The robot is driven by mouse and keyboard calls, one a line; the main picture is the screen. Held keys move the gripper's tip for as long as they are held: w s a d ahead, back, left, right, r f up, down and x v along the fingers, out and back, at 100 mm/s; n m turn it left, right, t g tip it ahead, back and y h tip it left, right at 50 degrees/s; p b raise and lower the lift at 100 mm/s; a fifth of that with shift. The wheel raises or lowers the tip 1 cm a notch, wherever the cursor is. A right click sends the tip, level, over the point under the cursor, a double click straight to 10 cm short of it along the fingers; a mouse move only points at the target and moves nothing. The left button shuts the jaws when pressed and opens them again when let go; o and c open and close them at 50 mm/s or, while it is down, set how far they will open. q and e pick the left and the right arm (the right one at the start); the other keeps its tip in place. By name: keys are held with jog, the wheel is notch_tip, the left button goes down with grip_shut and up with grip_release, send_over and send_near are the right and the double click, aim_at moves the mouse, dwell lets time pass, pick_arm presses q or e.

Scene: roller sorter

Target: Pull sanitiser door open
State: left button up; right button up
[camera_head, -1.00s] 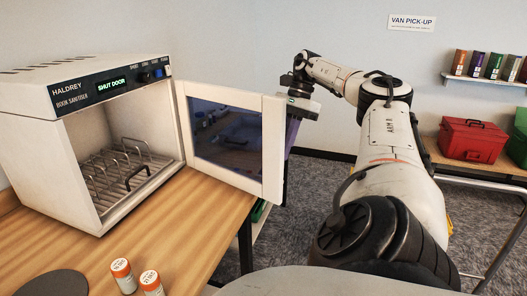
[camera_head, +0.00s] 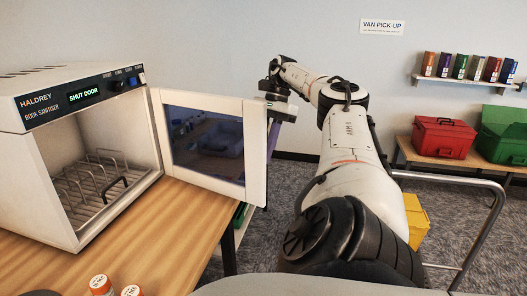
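The white book sanitiser (camera_head: 60,95) stands on the wooden counter at left, its green display reading "SHUT DOOR". Its door (camera_head: 257,150), white-framed with a dark window, stands swung wide open to the right, so the chamber and wire rack (camera_head: 90,185) show. My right gripper (camera_head: 278,106) is at the door's outer edge, near its top. The fingertips are partly hidden by the door and small, so I cannot tell whether they grip it or touch it. My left gripper is out of view.
A red box (camera_head: 443,138) and a green box (camera_head: 505,135) sit on a table at right, below a shelf of books (camera_head: 465,80). Carpeted floor shows between counter and table.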

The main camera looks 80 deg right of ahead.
aim_at(263, 118)
notch_tip(263, 118, up, 6)
jog(key=p, duration=0.4)
jog(key=shift+r, duration=0.8)
jog(key=shift+s+r, duration=0.1)
jog(key=shift+r, duration=1.1)
